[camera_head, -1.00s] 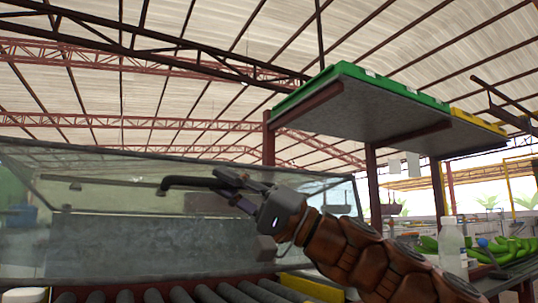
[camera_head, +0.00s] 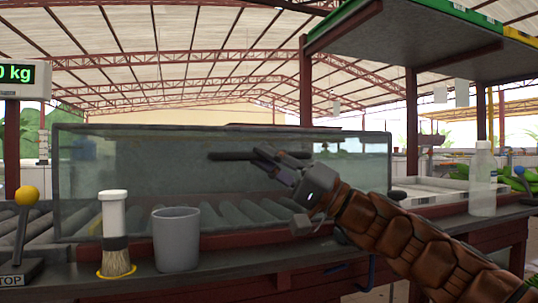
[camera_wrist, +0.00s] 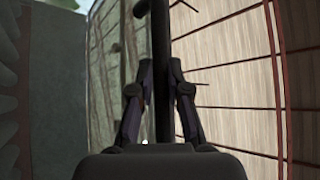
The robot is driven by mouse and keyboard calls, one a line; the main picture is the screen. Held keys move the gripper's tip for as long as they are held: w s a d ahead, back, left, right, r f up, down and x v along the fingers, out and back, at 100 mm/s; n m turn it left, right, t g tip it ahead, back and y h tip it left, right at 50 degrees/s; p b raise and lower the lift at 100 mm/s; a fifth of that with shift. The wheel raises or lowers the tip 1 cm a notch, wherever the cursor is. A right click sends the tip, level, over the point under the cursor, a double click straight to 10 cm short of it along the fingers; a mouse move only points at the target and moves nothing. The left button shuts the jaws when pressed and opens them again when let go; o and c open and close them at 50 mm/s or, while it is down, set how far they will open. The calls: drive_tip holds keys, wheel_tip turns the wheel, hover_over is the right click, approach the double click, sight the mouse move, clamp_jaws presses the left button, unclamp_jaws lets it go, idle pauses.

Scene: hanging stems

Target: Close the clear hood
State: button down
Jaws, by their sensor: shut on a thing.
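The clear hood (camera_head: 130,165) is a long see-through box-like cover with dark edges, over the roller conveyor in the head view. Its front pane looks nearly upright, its lower edge near the bench behind the cup. Whether that edge touches down is hard to tell. A dark bar handle (camera_head: 228,156) runs across the upper front of the hood. My gripper (camera_head: 268,160) reaches in from the right and is shut on this handle. In the wrist view the handle (camera_wrist: 161,70) passes between both fingers of my gripper (camera_wrist: 160,95).
On the front ledge stand a brush with a white handle (camera_head: 113,225), a grey cup (camera_head: 177,240) and a yellow-knobbed lever (camera_head: 26,198). A clear bottle (camera_head: 483,180) and a white tray (camera_head: 430,190) are at right. A shelf (camera_head: 400,45) overhangs the upper right.

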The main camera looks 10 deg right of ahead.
drive_tip(key=shift+w+a+f, duration=0.15)
drive_tip(key=shift+w+f, duration=0.05)
drive_tip(key=shift+f, duration=0.3)
drive_tip(key=c, duration=1.4)
unclamp_jaws()
drive_tip(key=shift+w, duration=0.1)
drive_tip(key=shift+r, duration=0.2)
drive_tip(key=shift+d, duration=0.3)
drive_tip(key=shift+v, duration=5.9)
drive_tip(key=shift+a, duration=0.1)
